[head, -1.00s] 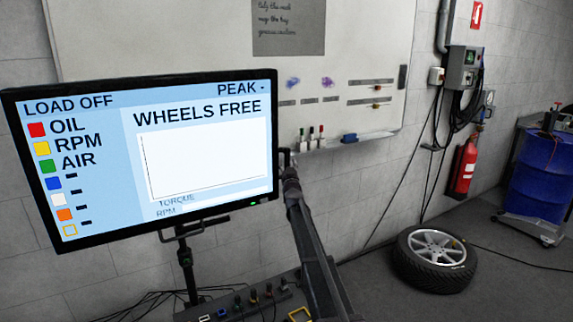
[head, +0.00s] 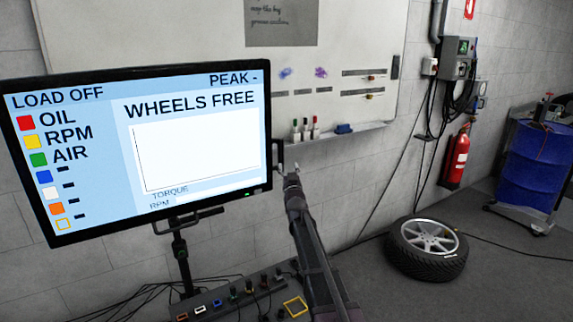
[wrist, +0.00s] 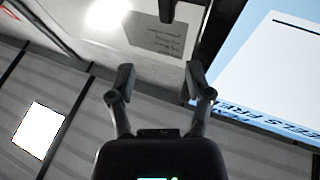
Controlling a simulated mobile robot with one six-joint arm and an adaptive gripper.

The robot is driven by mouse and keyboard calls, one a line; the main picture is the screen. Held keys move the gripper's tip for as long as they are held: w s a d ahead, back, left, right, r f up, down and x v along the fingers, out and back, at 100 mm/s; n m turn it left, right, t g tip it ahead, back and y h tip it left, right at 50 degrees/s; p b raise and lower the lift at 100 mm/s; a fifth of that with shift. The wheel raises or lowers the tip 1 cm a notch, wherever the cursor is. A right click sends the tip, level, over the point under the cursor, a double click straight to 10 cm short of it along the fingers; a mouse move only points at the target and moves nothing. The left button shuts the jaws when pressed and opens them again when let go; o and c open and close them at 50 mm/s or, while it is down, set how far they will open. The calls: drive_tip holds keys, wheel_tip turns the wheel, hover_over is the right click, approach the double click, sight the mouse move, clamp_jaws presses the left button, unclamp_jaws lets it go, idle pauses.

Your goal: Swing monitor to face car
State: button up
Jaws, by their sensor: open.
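The monitor (head: 140,150) stands at the left of the head view on a dark pole stand (head: 181,255), its lit screen facing my camera. A small dark handle (head: 279,155) sits on its right edge. My gripper (head: 291,172) is just right of and below that handle, apart from it as far as I can tell. In the wrist view my gripper (wrist: 160,80) is open, with nothing between its fingers. The monitor (wrist: 275,65) fills the upper right there, beside the right finger. A dark piece, perhaps the handle, shows at the top. No car is in view.
A control panel (head: 222,300) with switches and cables lies below the monitor. A whiteboard (head: 362,55) hangs on the wall behind.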

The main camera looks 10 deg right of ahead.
drive_tip(key=r+b+v, duration=0.1)
drive_tip(key=b+v, duration=0.4)
drive_tip(key=v, duration=1.1)
drive_tip(key=shift+s+a, duration=0.2)
drive_tip(key=shift+s, duration=0.35)
drive_tip(key=s+a+f+g+y+p, duration=0.1)
drive_tip(key=s+f+g+p, duration=0.25)
drive_tip(key=f+g, duration=0.25)
drive_tip(key=s+a+f+g+p, duration=0.2)
drive_tip(key=s+f+g, duration=0.2)
drive_tip(key=f+g, duration=0.25)
drive_tip(key=s+a+f+g+p, duration=0.1)
drive_tip(key=s+g, duration=0.4)
drive_tip(key=s, duration=0.5)
drive_tip(key=s+a+f+g+p, duration=0.1)
drive_tip(key=s+g, duration=0.4)
drive_tip(key=s, duration=0.5)
drive_tip(key=shift+s+f+n+y+p, duration=0.15)
drive_tip(key=shift+f+n+y+p, duration=0.2)
drive_tip(key=shift+f+p, duration=0.5)
drive_tip(key=shift+f, duration=0.1)
